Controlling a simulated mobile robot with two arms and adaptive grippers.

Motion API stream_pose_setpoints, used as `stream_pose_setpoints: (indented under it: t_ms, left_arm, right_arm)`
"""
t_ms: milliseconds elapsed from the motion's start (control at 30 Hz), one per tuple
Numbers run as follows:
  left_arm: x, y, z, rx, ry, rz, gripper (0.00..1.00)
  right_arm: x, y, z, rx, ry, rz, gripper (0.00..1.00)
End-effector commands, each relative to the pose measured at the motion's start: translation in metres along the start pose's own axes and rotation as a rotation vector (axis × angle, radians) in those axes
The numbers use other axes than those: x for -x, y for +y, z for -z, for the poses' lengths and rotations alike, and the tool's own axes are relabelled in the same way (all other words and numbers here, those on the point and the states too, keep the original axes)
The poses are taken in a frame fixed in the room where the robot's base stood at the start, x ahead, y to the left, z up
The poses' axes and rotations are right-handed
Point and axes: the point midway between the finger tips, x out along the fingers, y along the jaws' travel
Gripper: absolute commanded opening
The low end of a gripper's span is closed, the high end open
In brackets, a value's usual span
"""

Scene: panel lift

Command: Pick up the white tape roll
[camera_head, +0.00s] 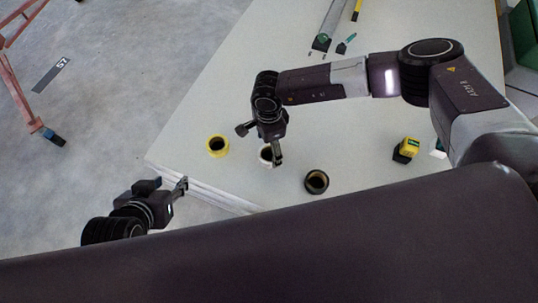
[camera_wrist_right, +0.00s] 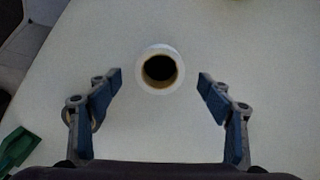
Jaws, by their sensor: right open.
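The white tape roll (camera_head: 265,157) stands on end on the pale panel, partly hidden by my right gripper in the head view. My right gripper (camera_head: 261,144) is open above it, pointing down. In the right wrist view, the roll (camera_wrist_right: 160,67) shows its dark hole and brown core from above. It lies between and slightly beyond the two spread fingertips (camera_wrist_right: 160,79), with a gap on each side. My left gripper (camera_head: 184,187) is off the panel's near left edge, away from the roll; its finger opening is not clear.
A yellow tape roll (camera_head: 217,146) stands to the left and a black tape roll (camera_head: 316,182) to the right of the white one. A yellow and black tool (camera_head: 406,149) lies further right on the panel (camera_head: 355,135). Several tools lie at the far end.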

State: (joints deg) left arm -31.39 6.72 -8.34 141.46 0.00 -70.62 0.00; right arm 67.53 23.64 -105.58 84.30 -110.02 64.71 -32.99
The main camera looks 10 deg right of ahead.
Motion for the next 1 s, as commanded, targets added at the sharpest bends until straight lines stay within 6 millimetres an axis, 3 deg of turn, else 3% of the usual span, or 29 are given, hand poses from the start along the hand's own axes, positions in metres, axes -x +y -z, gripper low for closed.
stream_pose_setpoints:
  t_ms: [100,300,600,1000]
  left_arm:
    - [-0.005,0.003,0.022,-0.002,0.095,-0.005,0.40]
    - [-0.004,0.005,0.048,-0.004,0.194,-0.010,0.40]
    - [-0.004,0.006,0.051,-0.004,0.207,-0.011,0.40]
    - [-0.004,0.005,0.051,-0.004,0.205,-0.010,0.40]
  right_arm:
    - [-0.015,0.000,-0.001,-0.001,0.000,0.000,0.72]
    - [-0.027,0.000,-0.002,-0.001,-0.001,0.000,0.72]
    - [-0.028,0.000,-0.001,-0.001,-0.001,0.000,0.71]
    - [-0.028,0.000,-0.001,-0.001,-0.001,0.001,0.27]
